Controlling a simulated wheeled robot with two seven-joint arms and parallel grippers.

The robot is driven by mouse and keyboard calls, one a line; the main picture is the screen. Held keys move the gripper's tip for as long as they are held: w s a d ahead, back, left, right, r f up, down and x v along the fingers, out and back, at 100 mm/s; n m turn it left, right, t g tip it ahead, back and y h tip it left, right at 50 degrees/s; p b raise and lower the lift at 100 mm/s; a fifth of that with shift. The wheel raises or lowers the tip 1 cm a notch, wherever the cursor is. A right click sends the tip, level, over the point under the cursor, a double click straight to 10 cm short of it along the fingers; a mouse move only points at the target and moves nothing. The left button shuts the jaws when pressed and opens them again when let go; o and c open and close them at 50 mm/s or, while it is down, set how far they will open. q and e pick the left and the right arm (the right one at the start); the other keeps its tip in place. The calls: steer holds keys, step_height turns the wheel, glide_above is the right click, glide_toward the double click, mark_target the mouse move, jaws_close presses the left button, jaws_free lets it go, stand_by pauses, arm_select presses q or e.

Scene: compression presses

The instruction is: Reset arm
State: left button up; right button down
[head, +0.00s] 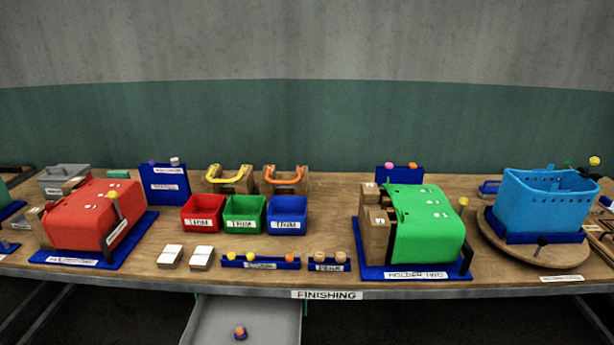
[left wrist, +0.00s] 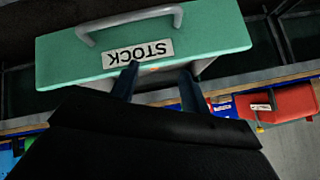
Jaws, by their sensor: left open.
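My left gripper (left wrist: 159,74) shows in the left wrist view with its two dark fingers apart and nothing between them. Its fingertips overlap the lower edge of a teal drawer front labelled STOCK (left wrist: 222,39) in the picture. I cannot tell whether they touch it. The label appears upside down, and a grey handle (left wrist: 130,22) lies beyond the fingertips. In the head view the drawer (head: 203,322) is pulled out below the bench, with a small orange and dark item (head: 240,332) in it. Neither gripper shows in the head view.
The bench (head: 330,232) holds a red press (head: 85,215), a green press (head: 428,225) and a blue basket (head: 545,192) on a round board. Red (head: 202,222), green (head: 244,222) and blue (head: 287,222) bins stand mid-bench. The red press also shows in the left wrist view (left wrist: 285,103).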

arm_select(q)
steer(key=s+f+n+g+h, duration=0.15)
steer(key=s+f+g, duration=0.35)
steer(key=s, duration=0.7)
steer(key=s+d+f+g, duration=0.1)
steer(key=s+d+f, duration=0.1)
steer(key=f, duration=1.4)
steer(key=s+d+f+g, duration=0.1)
steer(key=s+d+f, duration=0.1)
steer(key=f, duration=1.5)
steer(key=shift+d+f+n+g, duration=0.2)
steer(key=shift+d+n+g, duration=0.15)
steer(key=shift+n, duration=0.1)
steer(key=shift+w, duration=0.1)
